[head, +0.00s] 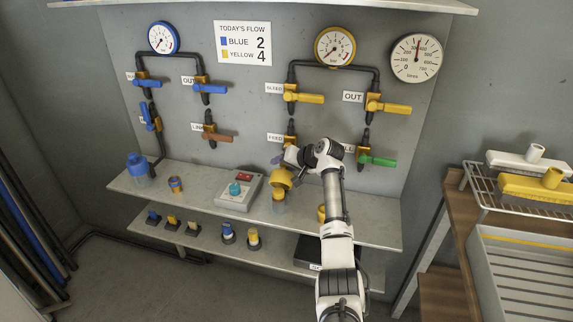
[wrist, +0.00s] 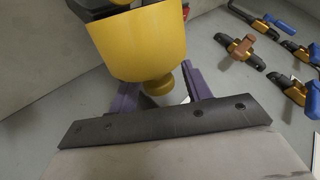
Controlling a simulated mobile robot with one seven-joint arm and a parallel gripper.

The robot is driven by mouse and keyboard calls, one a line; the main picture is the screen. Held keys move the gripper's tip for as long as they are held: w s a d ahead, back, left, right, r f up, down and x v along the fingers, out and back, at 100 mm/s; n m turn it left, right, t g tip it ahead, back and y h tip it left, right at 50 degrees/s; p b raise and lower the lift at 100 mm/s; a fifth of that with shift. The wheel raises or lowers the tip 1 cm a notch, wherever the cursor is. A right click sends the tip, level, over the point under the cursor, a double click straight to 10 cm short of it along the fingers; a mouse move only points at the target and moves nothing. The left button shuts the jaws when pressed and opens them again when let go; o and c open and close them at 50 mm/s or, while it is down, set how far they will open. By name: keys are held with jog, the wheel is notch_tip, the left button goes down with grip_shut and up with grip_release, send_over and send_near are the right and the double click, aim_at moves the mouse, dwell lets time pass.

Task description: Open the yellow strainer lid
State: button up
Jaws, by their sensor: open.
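The yellow strainer lid (head: 280,177) sits above a clear bowl (head: 279,204) on the upper shelf, below the yellow pipework. In the wrist view the lid (wrist: 140,45) is a large smooth yellow cup with a small round knob (wrist: 156,86). My gripper (head: 279,160) is at the lid, partly hidden by my arm in the head view. In the wrist view its two purple fingers (wrist: 160,92) are apart, one on each side of the knob. I cannot tell whether either finger touches it. The lid's far side is hidden.
Yellow valve handles (head: 304,98) and a green handle (head: 377,161) are on the panel near my arm. A brown handle (head: 218,137) is to the left. A grey control box (head: 239,191) stands left of the strainer. A blue strainer (head: 138,168) stands at the shelf's left end.

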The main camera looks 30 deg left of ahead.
jog(key=b+v, duration=0.3)
jog(key=v, duration=1)
jog(key=shift+d+r, duration=0.25)
jog(key=shift+d, duration=0.05)
jog(key=shift+c, duration=1.2)
jog(key=shift+a+r+b, duration=0.1)
jog(key=shift+a+b, duration=0.2)
jog(key=shift+a, duration=0.1)
jog(key=shift+c, duration=1.1)
jog(key=a+r+m+t+b, duration=0.1)
jog(key=m, duration=0.1)
jog(key=s+a+r+m+t+h+b, duration=0.1)
jog(key=a+m, duration=0.1)
jog(key=s+a+r+m+t+b, duration=0.1)
jog(key=a+r+m, duration=0.1)
jog(key=shift+s+a+m+t+h, duration=0.1)
jog(key=shift+a+m+t+h, duration=0.1)
jog(key=shift+m+t+h, duration=0.2)
grip_shut()
jog(key=m+t+h+b, duration=0.2)
jog(key=m+h+b, duration=0.15)
jog(key=m, duration=0.75)
send_near(283, 175)
notch_tip(283, 175, up, 2)
jog(key=w, duration=0.2)
jog(key=p+x, duration=0.1)
jog(key=x, duration=0.7)
jog(key=shift+w+a+p, duration=0.25)
jog(key=shift+w+p, duration=0.1)
jog(key=shift+w, duration=0.1)
